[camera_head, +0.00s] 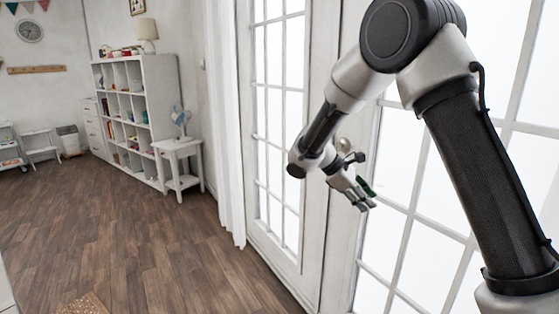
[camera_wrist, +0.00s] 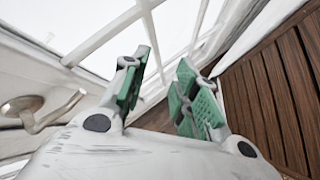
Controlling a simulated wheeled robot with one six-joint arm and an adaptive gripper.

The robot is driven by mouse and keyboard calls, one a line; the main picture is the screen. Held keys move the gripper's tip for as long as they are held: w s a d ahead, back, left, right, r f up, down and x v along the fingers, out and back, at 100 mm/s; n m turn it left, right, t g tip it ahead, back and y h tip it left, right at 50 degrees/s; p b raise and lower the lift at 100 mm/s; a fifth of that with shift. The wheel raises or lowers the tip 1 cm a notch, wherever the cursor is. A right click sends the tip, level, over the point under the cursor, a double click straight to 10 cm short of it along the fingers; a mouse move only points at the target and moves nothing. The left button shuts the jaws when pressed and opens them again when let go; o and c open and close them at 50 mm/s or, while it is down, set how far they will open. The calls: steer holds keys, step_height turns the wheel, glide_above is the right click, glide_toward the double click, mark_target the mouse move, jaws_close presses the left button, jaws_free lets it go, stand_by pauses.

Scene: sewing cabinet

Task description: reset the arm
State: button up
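My arm reaches in from the right in the head view, bent at the elbow. Nothing is held between the fingers. A metal door handle (camera_wrist: 40,112) shows at the left of the wrist view, beside the gripper and apart from the fingers.
A white shelf unit (camera_head: 140,82) stands at the back wall. A small white table (camera_head: 180,150) with a fan (camera_head: 181,120) stands in front of it. A white curtain (camera_head: 228,150) hangs left of the doors. The wooden floor (camera_head: 130,235) is mostly clear.

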steer(key=s+d+r+m+t+y, duration=0.1)
steer(key=s+d+r+m+y, duration=0.2)
steer(key=s, duration=0.7)
steer(key=s+d+r+m+t+y, duration=0.1)
steer(key=s+d+r+m+y, duration=0.2)
steer(key=s, duration=0.7)
steer(key=s+d+r+m+t+y, duration=0.2)
steer(key=s+d+r+m, duration=0.3)
steer(key=s, duration=0.6)
step_height(320, 180, up, 3)
steer(key=shift+d+f+m+y, duration=0.15)
steer(key=shift+m+y, duration=0.35)
steer(key=shift+m, duration=0.6)
